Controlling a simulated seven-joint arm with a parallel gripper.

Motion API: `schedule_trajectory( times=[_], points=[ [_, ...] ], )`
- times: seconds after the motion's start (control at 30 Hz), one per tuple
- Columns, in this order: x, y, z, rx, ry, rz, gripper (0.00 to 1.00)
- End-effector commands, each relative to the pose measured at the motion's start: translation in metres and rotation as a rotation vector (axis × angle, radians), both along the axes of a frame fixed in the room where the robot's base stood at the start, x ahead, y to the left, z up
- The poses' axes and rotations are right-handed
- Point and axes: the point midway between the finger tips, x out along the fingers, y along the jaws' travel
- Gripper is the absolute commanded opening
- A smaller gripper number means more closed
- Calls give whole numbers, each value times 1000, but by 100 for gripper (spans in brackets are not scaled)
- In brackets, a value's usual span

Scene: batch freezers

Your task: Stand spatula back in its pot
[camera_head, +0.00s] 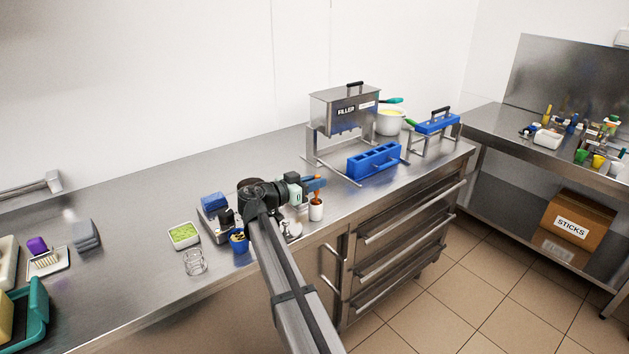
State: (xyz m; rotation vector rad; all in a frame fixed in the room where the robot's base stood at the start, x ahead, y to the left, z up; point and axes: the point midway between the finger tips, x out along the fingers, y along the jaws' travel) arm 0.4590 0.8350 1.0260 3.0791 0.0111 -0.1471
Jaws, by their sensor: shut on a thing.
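The spatula (317,197) shows as a narrow orange piece, upright or nearly so, at the front edge of the steel counter. My gripper (316,184) reaches in from the left and is shut on it. The white pot (316,212) stands on the counter directly below my gripper. The spatula's lower end meets the pot's mouth in this view. I cannot tell whether it is inside the pot or just above or behind the rim. My fingers cover part of the spatula.
A blue mould (373,162) and the steel filler (344,108) stand behind and right. A blue cup (239,242), a tray of green stuff (184,236) and a wire whisk-like item (195,263) lie left of my arm. The counter's front edge is close to the pot.

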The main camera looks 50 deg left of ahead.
Motion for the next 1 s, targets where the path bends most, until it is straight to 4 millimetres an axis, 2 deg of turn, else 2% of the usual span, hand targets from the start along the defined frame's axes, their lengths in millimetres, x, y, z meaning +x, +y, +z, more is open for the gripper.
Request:
schedule_trajectory(
  times=[0.07,0.1,0.37,0.57,0.8,1.0],
  points=[
    [0,0,-2,0,0,0,0],
    [0,0,-2,0,0,0,21],
    [0,0,-1,0,0,0,46],
    [0,0,-1,0,0,0,49],
    [0,0,-1,0,0,0,72],
    [0,0,-1,1,0,0,73]
  ],
)
